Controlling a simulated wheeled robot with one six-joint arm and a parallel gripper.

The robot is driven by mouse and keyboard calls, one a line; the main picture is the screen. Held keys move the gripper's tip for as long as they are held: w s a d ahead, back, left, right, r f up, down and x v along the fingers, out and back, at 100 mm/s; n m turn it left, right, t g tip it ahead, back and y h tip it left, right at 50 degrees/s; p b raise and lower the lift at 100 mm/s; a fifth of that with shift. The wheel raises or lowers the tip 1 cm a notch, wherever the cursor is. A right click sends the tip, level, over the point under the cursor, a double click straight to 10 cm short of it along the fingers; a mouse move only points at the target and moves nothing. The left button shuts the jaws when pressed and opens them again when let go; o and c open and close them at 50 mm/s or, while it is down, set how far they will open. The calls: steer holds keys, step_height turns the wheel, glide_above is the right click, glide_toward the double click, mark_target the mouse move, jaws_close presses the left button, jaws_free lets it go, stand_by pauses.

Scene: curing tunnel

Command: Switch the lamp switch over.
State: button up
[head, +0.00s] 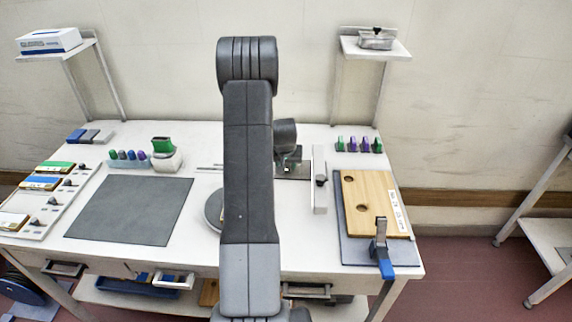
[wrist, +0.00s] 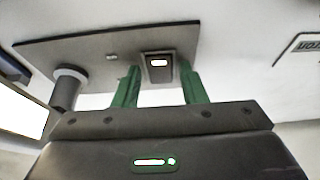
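A dark block with a small lit white window, which looks like the lamp switch (wrist: 159,66), sits on a dark grey plate (wrist: 98,48) in the wrist view. My gripper (wrist: 160,82) has its two green fingers apart, one on each side of the block as seen from the wrist. I cannot tell whether either finger touches it. Nothing is held between the fingers. In the head view my gripper (head: 289,160) is over the plate (head: 298,172) at the back middle of the table, mostly behind my arm. The switch itself cannot be made out there.
A dark round post (wrist: 67,88) stands on the plate left of the fingers. In the head view a white upright block (head: 319,183) stands right of the plate. A wooden board (head: 375,208) lies farther right, with a blue-handled clamp (head: 384,262). A grey mat (head: 130,210) lies left.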

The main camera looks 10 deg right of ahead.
steer(key=c, duration=0.7)
steer(key=shift+w+d+r+g+p, duration=0.1)
steer(key=shift+w+r+g+p, duration=0.15)
steer(key=shift+g+p, duration=0.5)
steer(key=shift+w+f+g+y+p, duration=0.1)
steer(key=shift+w+g+y+p, duration=0.1)
steer(key=shift+g+y+p, duration=0.25)
steer(key=o, duration=1)
steer(key=shift+c, duration=0.2)
step_height(320, 180, up, 14)
steer(key=s+b, duration=0.1)
steer(key=b, duration=0.2)
steer(key=shift+s+a+f, duration=0.15)
steer(key=shift+s+a, duration=0.1)
steer(key=shift+s, duration=0.15)
